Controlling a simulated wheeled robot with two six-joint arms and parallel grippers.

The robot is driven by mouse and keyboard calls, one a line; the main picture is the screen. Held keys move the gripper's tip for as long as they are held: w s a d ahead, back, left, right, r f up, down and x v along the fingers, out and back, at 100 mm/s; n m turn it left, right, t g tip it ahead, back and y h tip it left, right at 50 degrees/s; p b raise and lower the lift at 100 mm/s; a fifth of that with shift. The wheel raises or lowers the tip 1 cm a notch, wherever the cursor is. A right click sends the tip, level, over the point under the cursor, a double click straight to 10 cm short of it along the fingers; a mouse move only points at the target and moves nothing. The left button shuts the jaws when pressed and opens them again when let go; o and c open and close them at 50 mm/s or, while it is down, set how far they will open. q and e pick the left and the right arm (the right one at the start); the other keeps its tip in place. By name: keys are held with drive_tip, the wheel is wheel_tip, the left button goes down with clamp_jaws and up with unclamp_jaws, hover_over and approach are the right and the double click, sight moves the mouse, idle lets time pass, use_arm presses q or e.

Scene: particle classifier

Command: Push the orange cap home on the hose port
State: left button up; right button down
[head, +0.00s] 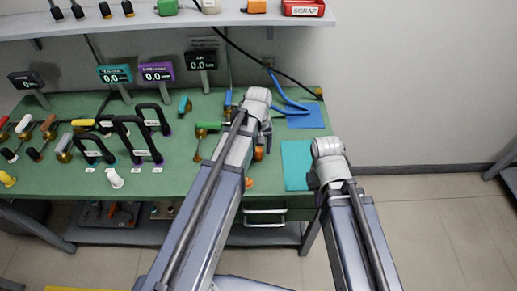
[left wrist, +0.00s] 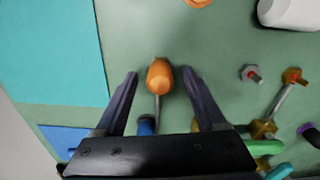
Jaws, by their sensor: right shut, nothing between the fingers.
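An orange tapered piece (left wrist: 160,77) lies in the left wrist view between the spread fingers of my left gripper (left wrist: 160,73), with gaps on both sides. A thin grey shank runs from it to a blue part (left wrist: 147,125). I cannot tell whether this piece is the cap. A round orange piece (left wrist: 198,3) is cut off at the top edge and also shows in the head view (head: 249,183). My right gripper (head: 321,196) is mostly hidden behind its own wrist, by the bench's right end; it is shut and empty. I cannot make out the hose port.
A teal mat (head: 296,165) and a blue mat (head: 305,116) with a blue hose (head: 292,104) lie at the bench's right end. A green-handled valve (head: 209,126) is left of my left arm. Black handles (head: 136,140) and several tools crowd the left.

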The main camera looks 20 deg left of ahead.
sight(259, 148)
use_arm(q)
drive_tip(key=shift+r, duration=0.1)
use_arm(e)
drive_tip(key=shift+r, duration=0.1)
use_arm(q)
wheel_tip(259, 148, up, 8)
drive_tip(key=p, duration=0.8)
use_arm(e)
wheel_tip(259, 148, up, 8)
drive_tip(key=shift+f, duration=0.2)
use_arm(q)
drive_tip(key=shift+f, duration=0.2)
